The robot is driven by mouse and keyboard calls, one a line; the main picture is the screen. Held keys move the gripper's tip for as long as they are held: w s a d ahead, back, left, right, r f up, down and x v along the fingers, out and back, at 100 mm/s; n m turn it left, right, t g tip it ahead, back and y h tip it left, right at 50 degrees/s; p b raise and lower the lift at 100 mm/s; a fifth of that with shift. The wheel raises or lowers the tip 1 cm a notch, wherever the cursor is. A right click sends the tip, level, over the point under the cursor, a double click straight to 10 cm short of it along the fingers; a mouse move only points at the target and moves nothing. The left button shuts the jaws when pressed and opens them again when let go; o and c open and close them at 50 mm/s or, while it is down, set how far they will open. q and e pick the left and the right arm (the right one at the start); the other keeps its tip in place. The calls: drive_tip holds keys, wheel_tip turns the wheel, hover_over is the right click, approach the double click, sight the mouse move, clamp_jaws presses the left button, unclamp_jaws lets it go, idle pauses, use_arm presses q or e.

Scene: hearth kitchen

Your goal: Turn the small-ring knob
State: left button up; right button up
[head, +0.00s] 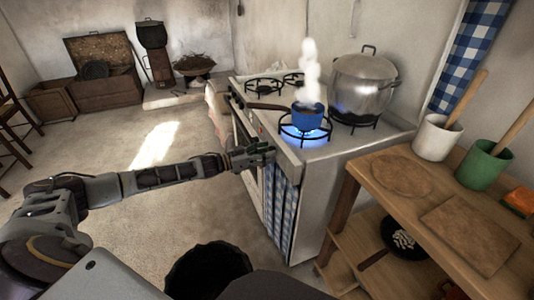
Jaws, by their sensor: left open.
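The white stove (340,160) stands right of centre, its front panel facing left. My left gripper (268,154) is at the near end of this front panel, just below the top edge. It is open, and no object shows in it. The gripper hides part of the panel, and the knobs are too small and covered to tell apart, so I cannot tell whether it touches the small-ring knob. The near front ring (306,133) burns with a blue flame under a small blue pan (308,114), which steams. My right gripper is not in view.
A large lidded pot (364,85) sits on the back ring. The pan's dark handle (265,106) points left. A wooden shelf table (430,205) with a white crock (436,138) and a green crock (484,166) stands at right. The floor left of the stove is open.

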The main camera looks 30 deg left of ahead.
use_arm(q)
drive_tip(key=shift+w+d, duration=0.2)
drive_tip(key=c, duration=1)
drive_tip(key=shift+c, duration=0.2)
